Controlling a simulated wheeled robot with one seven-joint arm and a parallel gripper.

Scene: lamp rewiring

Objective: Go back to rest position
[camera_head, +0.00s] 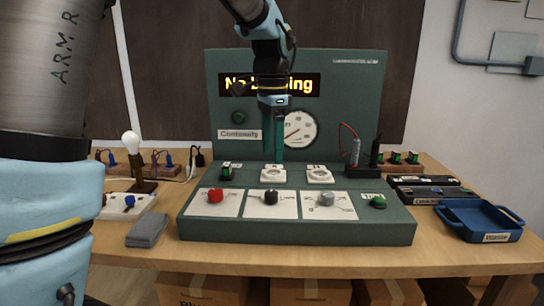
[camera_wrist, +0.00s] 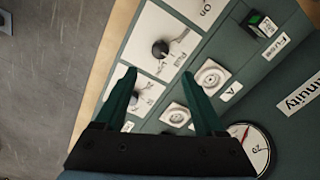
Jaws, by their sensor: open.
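My gripper (camera_head: 273,140) hangs fingers-down in front of the upright back panel of the green test bench (camera_head: 196,225). In the wrist view my gripper (camera_wrist: 169,104) has its two green fingers spread apart, with nothing between them. The fingers are above the bench deck, over the area of the white sockets. The left socket (camera_head: 273,173) is just below the fingertips in the head view, and the right socket (camera_head: 320,175) is beside it. They also show in the wrist view as the left socket (camera_wrist: 211,77) and the right socket (camera_wrist: 176,116).
A red knob (camera_head: 215,195), a black knob (camera_head: 271,197) and a grey knob (camera_head: 326,199) stand along the bench front. A lamp (camera_head: 132,150) stands at left on the wooden table (camera_head: 300,260). A blue tray (camera_head: 480,220) is at right. A gauge (camera_head: 300,129) is on the panel.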

